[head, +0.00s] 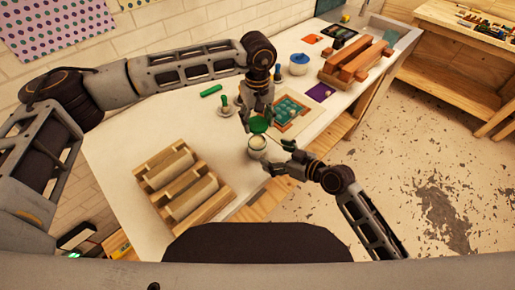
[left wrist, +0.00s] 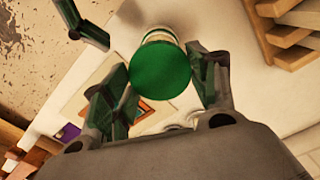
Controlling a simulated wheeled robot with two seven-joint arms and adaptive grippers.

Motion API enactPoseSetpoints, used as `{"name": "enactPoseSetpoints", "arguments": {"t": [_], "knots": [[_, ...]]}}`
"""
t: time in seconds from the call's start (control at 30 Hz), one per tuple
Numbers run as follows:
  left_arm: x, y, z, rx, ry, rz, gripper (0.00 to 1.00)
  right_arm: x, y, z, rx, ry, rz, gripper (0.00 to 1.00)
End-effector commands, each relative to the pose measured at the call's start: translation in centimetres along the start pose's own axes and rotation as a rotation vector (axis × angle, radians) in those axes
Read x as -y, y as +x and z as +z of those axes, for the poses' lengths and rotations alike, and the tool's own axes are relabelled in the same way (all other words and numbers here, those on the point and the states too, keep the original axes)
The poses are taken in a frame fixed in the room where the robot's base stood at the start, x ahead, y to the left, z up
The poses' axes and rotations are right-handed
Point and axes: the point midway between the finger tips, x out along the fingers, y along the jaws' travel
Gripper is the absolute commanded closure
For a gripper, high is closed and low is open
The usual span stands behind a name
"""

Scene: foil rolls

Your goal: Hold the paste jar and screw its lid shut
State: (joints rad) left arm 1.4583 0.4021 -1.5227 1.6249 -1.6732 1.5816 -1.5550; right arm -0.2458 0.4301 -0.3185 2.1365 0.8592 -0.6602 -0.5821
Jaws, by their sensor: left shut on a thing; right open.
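The paste jar (head: 257,147) is a small pale jar standing upright on the white table near its front edge. Its green lid (head: 258,124) is a round disc. My left gripper (head: 256,118) is shut on the lid; the left wrist view shows the lid (left wrist: 160,68) between the fingers, with part of the pale jar (left wrist: 158,37) beyond it. In the head view the lid appears just above and behind the jar's top; whether they touch I cannot tell. My right gripper (head: 279,156) is open, its fingertips close to the jar's right side; contact is unclear.
A wooden rack (head: 152,172) with pale rolls stands at left front. A blue-lidded pot (head: 298,64) and a wooden holder with reddish bars (head: 357,65) stand further back.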

Motion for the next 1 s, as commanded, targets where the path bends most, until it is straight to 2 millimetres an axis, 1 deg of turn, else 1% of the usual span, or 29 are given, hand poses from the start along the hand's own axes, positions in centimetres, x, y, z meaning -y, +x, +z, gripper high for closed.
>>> {"name": "enactPoseSetpoints", "arguments": {"t": [0.8, 1.0], "knots": [[0.0, 0.0, 0.0, 0.000, 0.000, 0.000, 0.53, -0.1, 7.5, -0.1, -0.001, 0.001, 0.001, 0.12], [0.0, 0.0, 0.0, 0.000, 0.000, 0.000, 0.53, 0.0, 8.8, -0.1, -0.001, 0.000, 0.001, 0.12]]}}
